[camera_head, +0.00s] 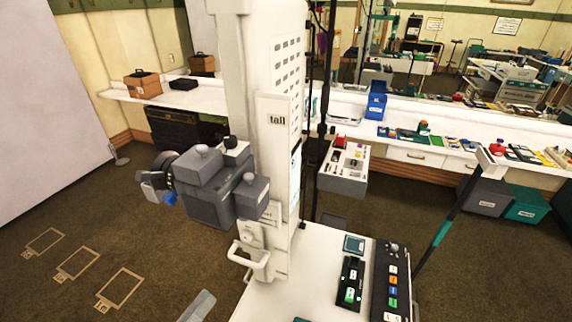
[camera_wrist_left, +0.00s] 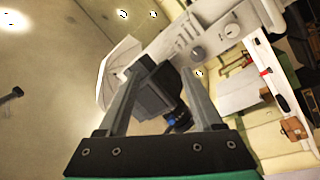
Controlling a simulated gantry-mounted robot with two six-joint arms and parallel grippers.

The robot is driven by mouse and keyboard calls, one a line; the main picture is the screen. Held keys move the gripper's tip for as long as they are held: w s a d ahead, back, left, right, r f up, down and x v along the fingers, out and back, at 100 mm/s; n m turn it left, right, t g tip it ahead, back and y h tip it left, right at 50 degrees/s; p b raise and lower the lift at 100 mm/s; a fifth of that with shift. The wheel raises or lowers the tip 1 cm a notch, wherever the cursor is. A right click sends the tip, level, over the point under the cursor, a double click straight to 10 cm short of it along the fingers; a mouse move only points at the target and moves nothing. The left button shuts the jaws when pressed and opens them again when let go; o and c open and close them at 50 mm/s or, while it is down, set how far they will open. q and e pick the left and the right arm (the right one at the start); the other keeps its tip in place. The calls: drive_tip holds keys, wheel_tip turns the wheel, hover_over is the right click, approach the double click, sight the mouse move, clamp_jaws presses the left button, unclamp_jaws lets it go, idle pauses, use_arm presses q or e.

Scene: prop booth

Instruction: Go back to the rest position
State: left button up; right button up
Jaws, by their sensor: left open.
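Only a small grey part of my left gripper (camera_head: 197,305) shows in the head view, low at the bottom edge, left of the white worktop. In the left wrist view my left gripper (camera_wrist_left: 162,80) stands open, its two grey fingers apart with nothing held between them. A dark grey boxy unit with a blue tip (camera_wrist_left: 158,95) shows behind the gap between the fingers. It also shows in the head view (camera_head: 212,190), on the left side of a white column. My right gripper is not in view.
The white column (camera_head: 275,130) marked "tail" rises beside the worktop (camera_head: 285,285), which carries a dark button panel (camera_head: 392,280). A long white shelf with a brown case (camera_head: 143,84) runs along the back. The carpet (camera_head: 100,215) at left is clear, with taped outlines.

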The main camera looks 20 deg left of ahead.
use_arm(q)
drive_tip(key=w+d+r+m+t+h, duration=0.1)
drive_tip(key=w+d+r+m+h, duration=0.2)
drive_tip(key=r, duration=0.5)
drive_tip(key=d+r+m+h, duration=0.2)
drive_tip(key=d+r+m, duration=0.15)
drive_tip(key=r, duration=0.45)
drive_tip(key=w+d+r+m+t+h, duration=0.15)
drive_tip(key=r+m, duration=0.25)
drive_tip(key=r, duration=0.4)
drive_tip(key=s+a+r+n+t+y+p, duration=0.1)
drive_tip(key=r+y+p, duration=0.3)
drive_tip(key=r+p, duration=0.8)
drive_tip(key=s+a+r+n+t+y+p, duration=0.1)
drive_tip(key=r+t+y+p, duration=0.3)
drive_tip(key=r+p, duration=0.8)
wheel_tip(320, 180, up, 14)
drive_tip(key=shift+a+r+y, duration=0.1)
drive_tip(key=shift+a+y, duration=0.25)
drive_tip(key=shift+a, duration=0.35)
